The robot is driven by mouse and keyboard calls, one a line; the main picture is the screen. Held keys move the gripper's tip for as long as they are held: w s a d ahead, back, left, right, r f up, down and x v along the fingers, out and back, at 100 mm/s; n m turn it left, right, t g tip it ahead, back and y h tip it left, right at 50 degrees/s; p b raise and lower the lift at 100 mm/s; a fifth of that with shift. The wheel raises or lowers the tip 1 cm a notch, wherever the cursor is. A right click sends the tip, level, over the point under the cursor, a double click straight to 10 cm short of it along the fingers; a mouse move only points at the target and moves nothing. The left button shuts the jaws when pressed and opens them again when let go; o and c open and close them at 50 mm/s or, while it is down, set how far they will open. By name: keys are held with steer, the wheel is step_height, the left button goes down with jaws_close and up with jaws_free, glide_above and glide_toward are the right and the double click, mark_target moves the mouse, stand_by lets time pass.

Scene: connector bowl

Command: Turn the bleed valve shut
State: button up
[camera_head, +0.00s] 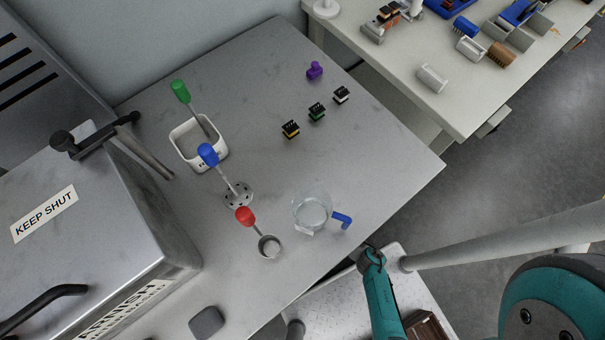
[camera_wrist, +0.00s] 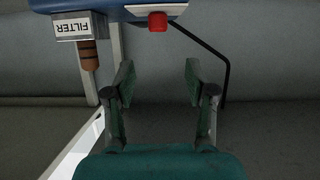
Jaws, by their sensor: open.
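My gripper (camera_wrist: 158,82) is open and empty in the wrist view, its two dark fingers apart with bare grey surface showing between them. Ahead of it, at the top of that view, is a blue body (camera_wrist: 125,10) with a small red block (camera_wrist: 157,22) on it, just above the gap between the fingertips. A box labelled FILTER (camera_wrist: 78,26) with a brown ribbed piece (camera_wrist: 88,55) under it is at the upper left. I cannot tell for sure which part is the bleed valve. My gripper is not clearly visible in the head view.
A black bent rod (camera_wrist: 224,62) runs down right of the fingers. In the head view, a steel table (camera_head: 385,165) carries a glass vessel (camera_head: 312,210) beside a blue bent piece (camera_head: 341,219), colour-handled tools, small connectors and a KEEP SHUT box (camera_head: 95,245).

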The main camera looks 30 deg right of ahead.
steer(key=shift+f+x, duration=0.15)
steer(key=shift+x, duration=1.85)
steer(key=shift+f+x, duration=0.2)
steer(key=shift+x, duration=1.75)
steer(key=shift+f+x, duration=0.15)
steer(key=shift+x, duration=1.85)
steer(key=shift+s+d, duration=0.1)
steer(key=shift+s, duration=0.05)
jaws_close()
